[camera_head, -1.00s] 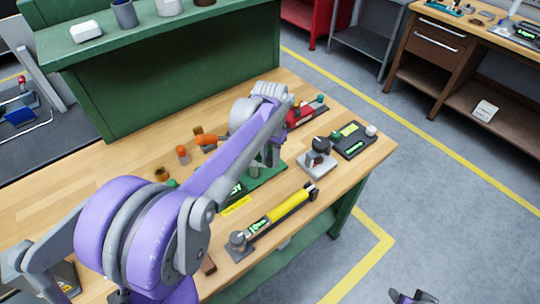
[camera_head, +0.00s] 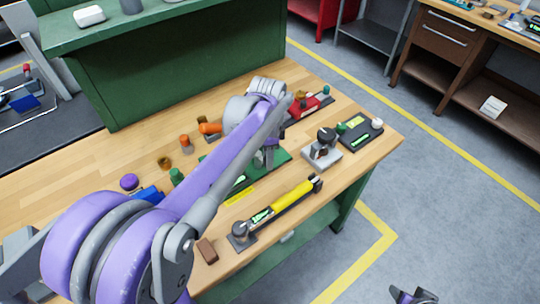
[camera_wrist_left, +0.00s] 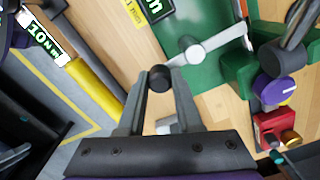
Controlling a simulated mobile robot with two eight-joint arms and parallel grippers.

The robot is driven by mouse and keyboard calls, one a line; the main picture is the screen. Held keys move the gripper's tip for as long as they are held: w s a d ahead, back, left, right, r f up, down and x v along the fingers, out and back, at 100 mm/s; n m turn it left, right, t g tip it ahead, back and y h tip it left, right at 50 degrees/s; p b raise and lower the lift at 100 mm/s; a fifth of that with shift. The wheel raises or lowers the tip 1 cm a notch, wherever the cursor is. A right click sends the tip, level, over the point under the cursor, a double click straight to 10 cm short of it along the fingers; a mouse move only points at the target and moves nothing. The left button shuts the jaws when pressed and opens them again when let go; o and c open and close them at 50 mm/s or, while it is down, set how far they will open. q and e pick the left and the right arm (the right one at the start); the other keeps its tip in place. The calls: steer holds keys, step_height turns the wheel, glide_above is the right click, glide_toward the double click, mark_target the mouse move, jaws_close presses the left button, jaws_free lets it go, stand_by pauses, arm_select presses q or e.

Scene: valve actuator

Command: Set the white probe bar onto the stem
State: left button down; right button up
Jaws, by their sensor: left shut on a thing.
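My left gripper (camera_wrist_left: 160,82) is shut on a dark round knob (camera_wrist_left: 159,76). This knob lines up with the near end of the white probe bar (camera_wrist_left: 222,40) and appears to be part of it. The bar has a round hub (camera_wrist_left: 194,52) and lies over the green base (camera_wrist_left: 205,72). The stem is hidden, and I cannot tell whether the hub touches it. In the head view the left gripper (camera_head: 262,158) is over the green base (camera_head: 272,168), partly behind my forearm. My right gripper (camera_head: 411,296) shows only in part at the bottom edge.
A grey block with a black knob (camera_head: 322,148) stands right of the base. A yellow-bodied tool (camera_head: 290,197) lies in front. A black box (camera_head: 360,134) and a red box (camera_head: 308,107) are farther right. Several small knobs, one orange (camera_head: 185,141), stand at left.

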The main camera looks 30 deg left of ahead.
arm_select(q)
steer(key=shift+s, duration=0.1)
stand_by(0.3)
steer(key=c, duration=0.6)
jaws_free()
step_height(320, 180, up, 11)
steer(key=shift+f+p, duration=0.1)
steer(key=shift+p, duration=0.2)
steer(key=shift+s, duration=0.1)
